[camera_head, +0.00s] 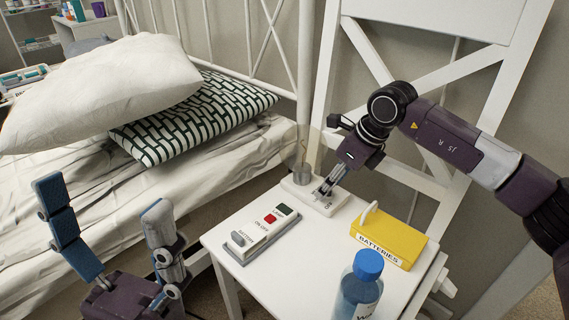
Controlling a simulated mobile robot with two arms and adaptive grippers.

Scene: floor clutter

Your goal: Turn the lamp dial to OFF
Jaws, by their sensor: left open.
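The lamp (297,187) stands at the back of the white bedside table, with a white base and a clear, see-through upper part. Its dial sits at the front of the base, mostly hidden by my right gripper; the letters "ON" show beside it. My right gripper (327,189) reaches down from the right with its fingertips at the dial; whether they grip it is too small to tell. My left gripper (102,197) is open and empty at the lower left, in front of the bed and well apart from the lamp.
On the white table (290,262) are a grey-white battery device (262,234) with a red button, a yellow batteries box (389,239) and a blue-capped bottle (359,288). A white chair (425,60) stands behind. The bed (80,210) with pillows fills the left.

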